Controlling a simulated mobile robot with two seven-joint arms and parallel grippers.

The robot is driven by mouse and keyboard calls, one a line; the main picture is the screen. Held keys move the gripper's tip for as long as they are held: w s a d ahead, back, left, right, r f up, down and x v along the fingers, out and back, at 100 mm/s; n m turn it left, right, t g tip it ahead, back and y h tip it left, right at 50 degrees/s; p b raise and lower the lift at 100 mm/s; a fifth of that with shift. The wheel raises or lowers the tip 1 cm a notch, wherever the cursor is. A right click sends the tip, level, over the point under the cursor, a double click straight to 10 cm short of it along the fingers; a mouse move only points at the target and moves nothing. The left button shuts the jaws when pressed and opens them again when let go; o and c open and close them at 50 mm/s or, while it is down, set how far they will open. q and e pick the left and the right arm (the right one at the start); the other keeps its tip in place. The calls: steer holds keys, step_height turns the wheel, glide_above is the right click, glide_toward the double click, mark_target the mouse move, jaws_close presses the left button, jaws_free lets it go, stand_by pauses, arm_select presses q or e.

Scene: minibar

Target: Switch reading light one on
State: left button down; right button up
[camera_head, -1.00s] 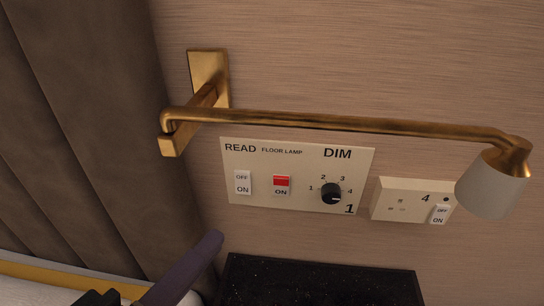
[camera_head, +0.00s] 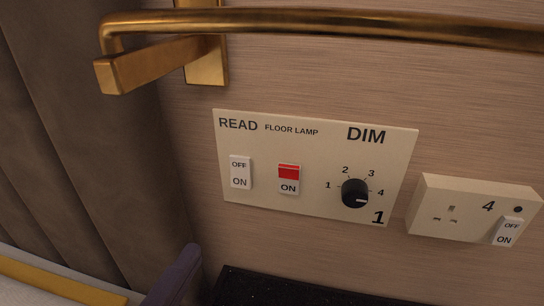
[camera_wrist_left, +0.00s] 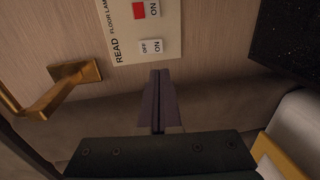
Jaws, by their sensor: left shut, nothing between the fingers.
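The cream wall panel marked 1 (camera_head: 260,205) carries a white rocker switch labelled OFF and ON under READ (camera_head: 240,172). The switch also shows in the left wrist view (camera_wrist_left: 152,46), just beyond my fingertips. I cannot tell which half is pressed in. My left gripper (camera_head: 188,258) enters at the bottom, below and left of the switch. In the left wrist view its purple-grey fingers (camera_wrist_left: 159,76) are shut together and empty, pointing at the panel and apart from the switch. My right gripper is not in view.
The panel also has a red and white FLOOR LAMP switch (camera_head: 289,179) and a black DIM knob (camera_head: 355,193). A socket box marked 4 (camera_head: 470,211) is at right. A dark speckled surface (camera_head: 290,290) lies below; padded panelling (camera_head: 80,150) is left.

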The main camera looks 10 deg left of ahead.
mark_target(239, 185)
arm_select(q)
steer(key=w, duration=0.4)
steer(key=w+f+b, duration=0.1)
steer(key=w, duration=0.4)
steer(key=w+b, duration=0.1)
steer(key=w, duration=0.3)
steer(key=shift+w+d+f, duration=0.2)
steer(key=shift+w+f, duration=0.15)
steer(key=shift+w+f+b, duration=0.1)
steer(key=shift+w+b, duration=0.05)
steer(key=shift+b, duration=0.65)
steer(key=shift+s, duration=0.4)
steer(key=s+p, duration=0.1)
steer(key=s, duration=0.8)
steer(key=shift+a+r+p, duration=0.15)
steer(key=shift+r+p, duration=0.15)
steer(key=shift+r, duration=0.1)
